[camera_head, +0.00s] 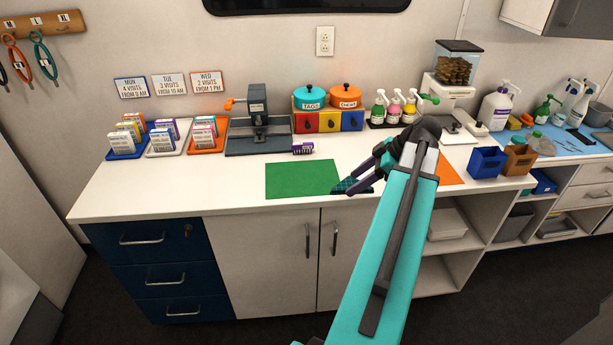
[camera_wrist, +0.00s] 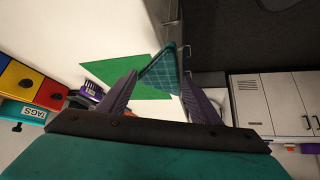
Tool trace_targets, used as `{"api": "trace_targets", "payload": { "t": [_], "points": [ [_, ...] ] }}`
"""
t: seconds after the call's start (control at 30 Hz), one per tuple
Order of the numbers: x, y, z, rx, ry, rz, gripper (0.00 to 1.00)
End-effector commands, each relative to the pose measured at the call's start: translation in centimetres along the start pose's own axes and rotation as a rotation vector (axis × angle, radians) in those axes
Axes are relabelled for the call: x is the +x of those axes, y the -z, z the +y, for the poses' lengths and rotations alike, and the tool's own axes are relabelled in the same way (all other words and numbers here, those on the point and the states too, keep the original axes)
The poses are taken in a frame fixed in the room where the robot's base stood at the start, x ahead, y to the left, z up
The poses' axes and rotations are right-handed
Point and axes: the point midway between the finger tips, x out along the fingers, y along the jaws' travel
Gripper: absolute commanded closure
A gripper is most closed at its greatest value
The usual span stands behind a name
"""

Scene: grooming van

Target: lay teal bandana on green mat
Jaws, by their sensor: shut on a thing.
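The teal bandana (camera_head: 345,184), folded to a triangle with a checked pattern, is held by my gripper (camera_head: 362,184) near the right edge of the green mat (camera_head: 300,179). In the wrist view the bandana (camera_wrist: 166,74) is between the purple fingers of my gripper (camera_wrist: 160,85), its point reaching past the fingertips. The green mat (camera_wrist: 112,73) lies flat on the white counter, partly hidden behind the bandana and a finger. The bandana's height above the counter is hard to tell.
An orange mat (camera_head: 449,173) lies right of my arm. A dark grey press (camera_head: 258,130), colored drawers (camera_head: 329,121) and card trays (camera_head: 205,139) line the back. The counter left of the mat is clear.

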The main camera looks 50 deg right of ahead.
Motion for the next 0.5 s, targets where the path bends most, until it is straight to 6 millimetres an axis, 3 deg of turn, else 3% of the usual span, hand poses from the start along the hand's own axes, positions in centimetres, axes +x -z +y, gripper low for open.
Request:
{"api": "trace_targets", "payload": {
  "t": [0.3,0.5],
  "points": [
    [0.4,0.4,0.0,0.003,-0.002,0.000,0.67],
    [2.2,2.3,0.1,0.018,-0.014,0.000,0.67]
  ]
}}
